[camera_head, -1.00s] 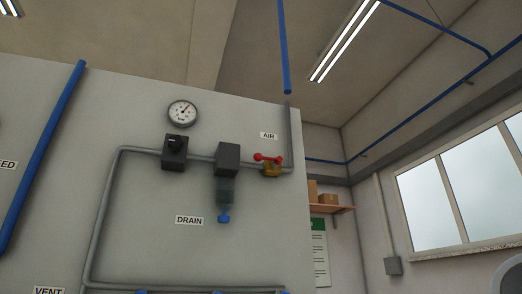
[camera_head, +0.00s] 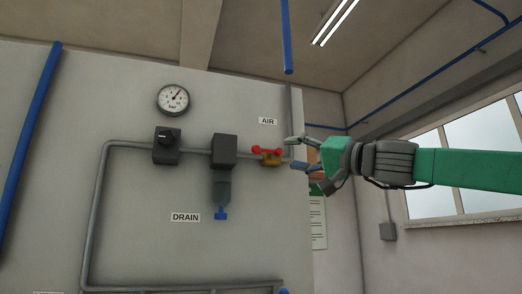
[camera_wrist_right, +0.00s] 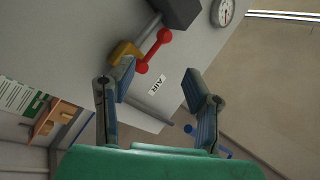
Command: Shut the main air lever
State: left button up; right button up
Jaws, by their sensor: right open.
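The main air lever is a red handle (camera_head: 265,150) on a brass valve (camera_head: 270,160), set in the grey pipe under the AIR label (camera_head: 268,121). In the right wrist view the red handle (camera_wrist_right: 154,51) and brass valve (camera_wrist_right: 125,53) lie beyond the fingers. My right gripper (camera_head: 292,153) is open and empty, just right of the valve in the head view. In the wrist view one finger overlaps the valve's edge; I cannot tell whether it touches. My left gripper is not in view.
A gauge (camera_head: 173,98), a black regulator (camera_head: 166,146) and a dark filter block (camera_head: 223,151) with a blue drain knob (camera_head: 220,214) are on the panel left of the valve. A blue pipe (camera_head: 286,37) hangs above. A shelf with boxes (camera_wrist_right: 46,118) shows in the wrist view.

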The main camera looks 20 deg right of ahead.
aim_at(260, 149)
jog(key=p+x, duration=0.1)
jog(key=x, duration=0.2)
jog(key=p+x, duration=0.1)
jog(key=x, duration=0.3)
jog(key=a+p+x, duration=0.1)
jog(key=x, duration=0.3)
jog(key=shift+s+d, duration=0.1)
jog(key=shift+s, duration=0.25)
jog(key=shift+w+d+p, duration=0.1)
jog(key=shift+w+p, duration=0.25)
jog(key=shift+d, duration=0.25)
jog(key=shift+a, duration=0.25)
grip_shut()
jog(key=shift+a, duration=0.1)
